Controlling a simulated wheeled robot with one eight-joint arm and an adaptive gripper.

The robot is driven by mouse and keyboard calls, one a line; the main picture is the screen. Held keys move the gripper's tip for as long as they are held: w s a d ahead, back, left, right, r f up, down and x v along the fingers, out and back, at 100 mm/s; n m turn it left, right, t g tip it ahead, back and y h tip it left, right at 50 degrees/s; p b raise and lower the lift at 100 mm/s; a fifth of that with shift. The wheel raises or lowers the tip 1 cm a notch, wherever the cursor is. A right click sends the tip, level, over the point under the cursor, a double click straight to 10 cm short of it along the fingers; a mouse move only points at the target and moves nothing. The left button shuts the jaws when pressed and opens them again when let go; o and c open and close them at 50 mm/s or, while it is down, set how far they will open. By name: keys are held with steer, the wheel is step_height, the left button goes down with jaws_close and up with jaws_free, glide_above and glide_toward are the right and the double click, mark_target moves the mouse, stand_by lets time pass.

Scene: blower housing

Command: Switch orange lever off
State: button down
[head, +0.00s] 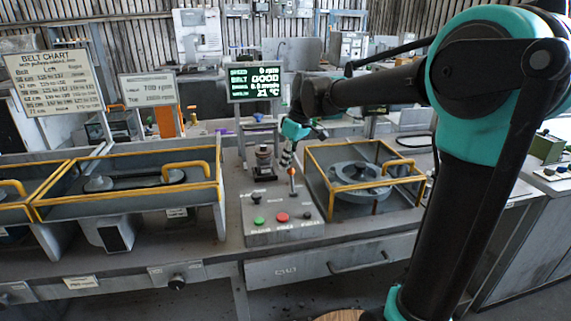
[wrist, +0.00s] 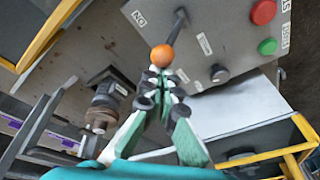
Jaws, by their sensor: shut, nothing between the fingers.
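The orange lever (head: 292,172) is a ball knob on a dark stick, standing on the grey control box (head: 262,236). In the wrist view the orange knob (wrist: 162,55) is just beyond my fingertips, and its stick runs up toward the label at the top. My gripper (head: 287,158) is shut and empty, above and slightly behind the lever in the head view. In the wrist view my gripper (wrist: 158,80) has its fingertips together, pointing at the knob. I cannot tell whether they touch it.
The box carries a green button (head: 258,221), a red button (head: 282,217) and a dark knob (head: 256,198). A metal post-like part (head: 264,160) stands behind it. Yellow-railed housings flank it at left (head: 130,203) and right (head: 322,200). A green-lit display (head: 254,83) stands behind.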

steer(key=shift+s+r+t, duration=0.15)
steer(key=shift+s+t, duration=0.15)
steer(key=s+d+n+t+y, duration=0.1)
steer(key=s+d+t+y, duration=0.1)
steer(key=s+t, duration=0.5)
steer(key=shift+r+t+y, duration=0.2)
steer(key=shift+t+y, duration=0.3)
steer(key=shift+t, duration=0.2)
steer(key=shift+s+d+r, duration=0.1)
steer(key=shift+r, duration=0.1)
steer(key=shift+r, duration=0.65)
